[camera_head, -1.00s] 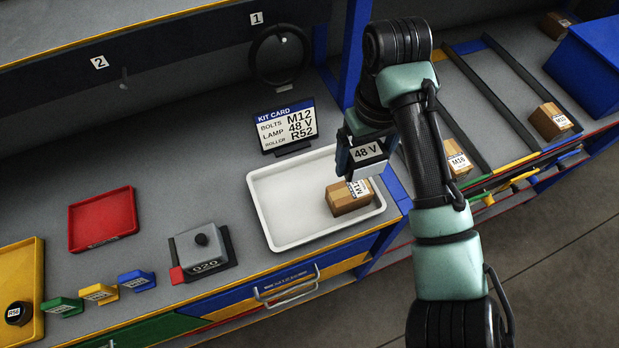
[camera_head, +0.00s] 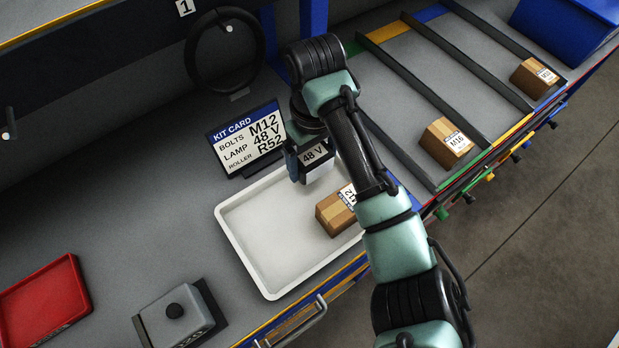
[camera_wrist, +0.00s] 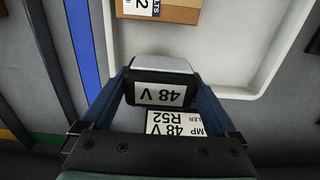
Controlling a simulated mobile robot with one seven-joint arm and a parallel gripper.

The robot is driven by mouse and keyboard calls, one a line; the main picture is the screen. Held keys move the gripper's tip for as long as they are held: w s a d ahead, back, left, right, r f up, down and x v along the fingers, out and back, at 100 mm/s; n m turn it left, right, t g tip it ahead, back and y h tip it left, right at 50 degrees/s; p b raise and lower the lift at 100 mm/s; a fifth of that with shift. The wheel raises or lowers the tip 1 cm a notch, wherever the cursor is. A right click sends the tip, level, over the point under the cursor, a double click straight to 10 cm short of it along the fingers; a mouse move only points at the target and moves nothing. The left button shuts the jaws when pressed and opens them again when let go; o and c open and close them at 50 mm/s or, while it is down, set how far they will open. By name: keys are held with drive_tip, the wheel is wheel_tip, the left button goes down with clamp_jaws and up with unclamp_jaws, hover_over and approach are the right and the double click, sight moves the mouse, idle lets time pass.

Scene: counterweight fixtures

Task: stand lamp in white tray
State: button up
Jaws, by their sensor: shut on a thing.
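The lamp (camera_head: 318,158) is a dark block with a white 48 V label and a pale lower part. My gripper (camera_head: 306,160) is shut on it and holds it over the back right part of the white tray (camera_head: 240,236). In the wrist view the lamp (camera_wrist: 160,90) sits between the two blue fingers of my gripper (camera_wrist: 160,95). The tray's rim (camera_wrist: 270,82) shows beyond it. I cannot tell whether the lamp touches the tray floor. A cardboard bolts box (camera_head: 333,214) is in the tray, partly hidden by my arm.
A kit card (camera_head: 246,138) reading M12, 48 V, R52 stands behind the tray. A red tray (camera_head: 45,300) and a grey fixture (camera_head: 178,316) lie left. Boxes (camera_head: 446,142) sit between rails at right. The tray's left half is clear.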

sight(314, 155)
drive_tip(key=shift+f, duration=2.4)
drive_tip(key=shift+f, duration=0.15)
drive_tip(key=o, duration=1.3)
wheel_tip(314, 155, up, 12)
drive_tip(key=shift+f, duration=0.2)
drive_tip(key=shift+r+p, duration=0.3)
drive_tip(key=shift+r, duration=0.1)
drive_tip(key=shift+f, duration=0.1)
